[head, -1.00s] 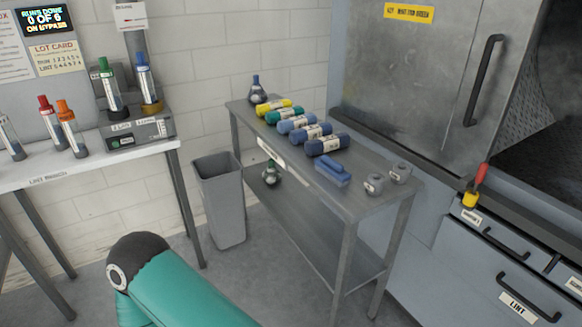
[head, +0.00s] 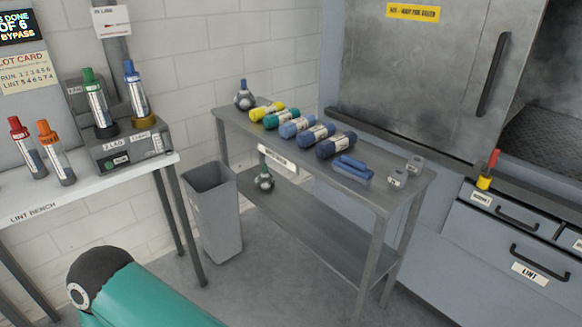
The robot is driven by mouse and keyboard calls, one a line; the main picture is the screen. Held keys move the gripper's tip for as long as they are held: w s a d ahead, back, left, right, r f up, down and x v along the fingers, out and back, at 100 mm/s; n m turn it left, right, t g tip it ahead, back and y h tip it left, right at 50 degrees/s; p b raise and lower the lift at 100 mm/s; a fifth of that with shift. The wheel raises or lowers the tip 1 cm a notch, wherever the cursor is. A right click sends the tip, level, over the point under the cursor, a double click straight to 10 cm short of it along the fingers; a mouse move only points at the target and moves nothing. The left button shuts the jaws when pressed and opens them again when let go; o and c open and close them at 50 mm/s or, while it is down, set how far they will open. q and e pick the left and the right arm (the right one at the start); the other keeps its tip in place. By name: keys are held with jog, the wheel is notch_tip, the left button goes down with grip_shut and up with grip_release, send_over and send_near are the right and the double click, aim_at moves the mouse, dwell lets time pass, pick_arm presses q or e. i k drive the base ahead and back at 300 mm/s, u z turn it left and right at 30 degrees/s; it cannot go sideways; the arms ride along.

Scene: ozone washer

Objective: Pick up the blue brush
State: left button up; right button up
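The blue brush (head: 353,168) lies on the top shelf of the grey metal cart (head: 390,195), near its right end. It has a blue handle over a paler blue base. My own teal arm link with a dark round joint shows at the lower left, well away from the brush. Neither gripper is in view.
Several rolled bundles, one yellow (head: 266,111), lie left of the brush, and two small grey weights (head: 397,177) to its right. A grey bin (head: 214,215) stands left of the cart. The lint bench (head: 80,190) holds several tubes. Open floor lies before the cart.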

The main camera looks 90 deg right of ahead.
aim_at(356, 170)
jog(key=u, duration=0.25)
jog(key=i, duration=0.2)
jog(key=z, duration=2.65)
jog(key=i, duration=0.15)
jog(key=z, duration=1.35)
jog(key=k, duration=0.45)
jog(key=z, duration=0.4)
jog(key=i, duration=1.55)
jog(key=u, duration=0.5)
